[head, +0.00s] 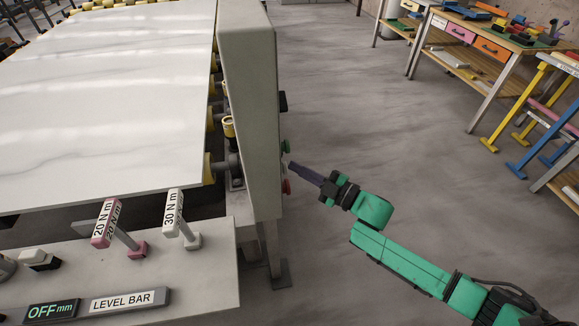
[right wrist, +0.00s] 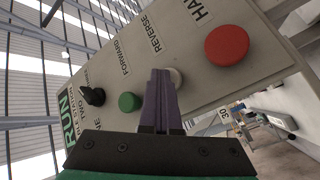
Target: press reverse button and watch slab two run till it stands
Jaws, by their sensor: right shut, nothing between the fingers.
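A grey control box (head: 250,110) stands at the right edge of the roller table. Its buttons face right, with a green button (head: 285,146) and a red one (head: 286,186) seen edge-on. In the right wrist view, the pale button (right wrist: 176,76) by the word REVERSE lies between the green button (right wrist: 129,102) and the red button (right wrist: 227,44). My right gripper (head: 292,165) is shut and empty, its tips (right wrist: 161,72) at the pale button and partly covering it. I cannot tell if they touch. A white veined slab (head: 110,90) lies flat on the rollers. My left gripper is out of view.
A black selector knob (right wrist: 92,96) sits on the panel. A front ledge (head: 190,270) holds a pink 20 N m tool (head: 103,225), a white 30 N m tool (head: 172,213) and a level bar (head: 125,300). Workbenches (head: 490,50) stand at right. The floor between is clear.

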